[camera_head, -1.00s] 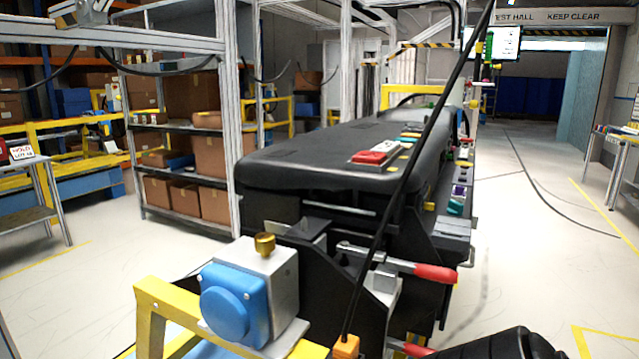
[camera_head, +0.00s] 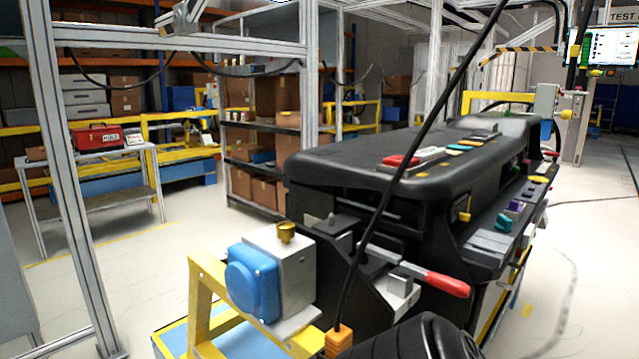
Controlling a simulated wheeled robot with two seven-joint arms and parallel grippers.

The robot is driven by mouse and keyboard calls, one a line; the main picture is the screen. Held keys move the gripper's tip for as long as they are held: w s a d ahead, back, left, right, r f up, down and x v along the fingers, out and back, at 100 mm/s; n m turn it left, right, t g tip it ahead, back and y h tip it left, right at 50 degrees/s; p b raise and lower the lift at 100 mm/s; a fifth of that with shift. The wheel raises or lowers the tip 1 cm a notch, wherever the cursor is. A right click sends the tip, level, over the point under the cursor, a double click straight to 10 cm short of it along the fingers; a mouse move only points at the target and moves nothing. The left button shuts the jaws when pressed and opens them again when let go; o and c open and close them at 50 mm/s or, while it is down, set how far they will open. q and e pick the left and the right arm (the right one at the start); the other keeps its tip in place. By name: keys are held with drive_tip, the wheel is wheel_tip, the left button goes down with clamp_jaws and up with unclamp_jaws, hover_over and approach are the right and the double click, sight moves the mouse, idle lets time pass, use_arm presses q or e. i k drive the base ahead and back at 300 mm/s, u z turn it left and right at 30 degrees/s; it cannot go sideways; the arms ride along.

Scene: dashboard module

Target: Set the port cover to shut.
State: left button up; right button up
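A blue cover with a round raised middle (camera_head: 252,282) sits on the left-facing side of a grey metal box (camera_head: 290,267). It looks like the port cover, but I cannot tell for certain, nor whether it lies fully flat. A brass knob (camera_head: 287,231) stands on top of the box. The box rests on a yellow frame (camera_head: 199,310) at the front of the black dashboard module (camera_head: 330,165). Neither of my grippers is in view. A black rounded part at the bottom edge, right of the box, shows no fingers.
A red-handled clamp (camera_head: 445,284) sticks out right of the box. A black cable (camera_head: 400,170) runs steeply up from an orange connector (camera_head: 338,338). A grey frame post (camera_head: 70,190) stands at the left, with a side table (camera_head: 95,160) behind. Floor at left and right is clear.

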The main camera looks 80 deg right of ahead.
sight(514, 206)
drive_tip(key=k, duration=1.35)
drive_tip(key=z, duration=0.2)
